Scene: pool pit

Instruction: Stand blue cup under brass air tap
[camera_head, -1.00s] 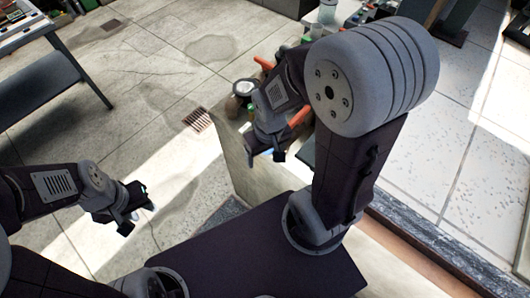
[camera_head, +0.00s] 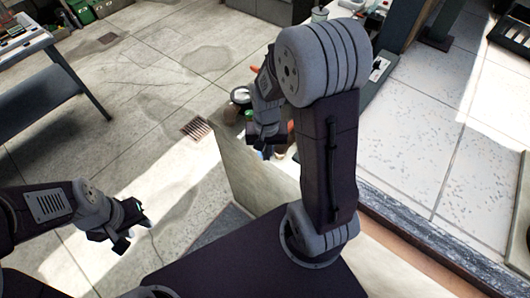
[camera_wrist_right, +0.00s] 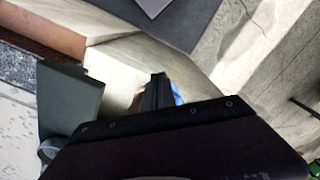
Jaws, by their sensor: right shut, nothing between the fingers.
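My right gripper (camera_head: 264,150) hangs over the near end of the pale counter, in front of most of what stands there. In the right wrist view its dark fingers (camera_wrist_right: 156,92) are together, with nothing between them. A small blue patch (camera_wrist_right: 177,93) shows just beside the fingers; it may be the blue cup, but most of it is hidden. I cannot make out the brass air tap in either view. My left gripper (camera_head: 133,233) is over the floor at the left, with its fingers apart and empty.
A pale wall (camera_head: 240,172) runs below my right arm. A round dark-rimmed thing (camera_head: 240,95) stands beyond it. A floor grate (camera_head: 196,128) and a grey table (camera_head: 40,85) are at left. The tiled floor between is clear.

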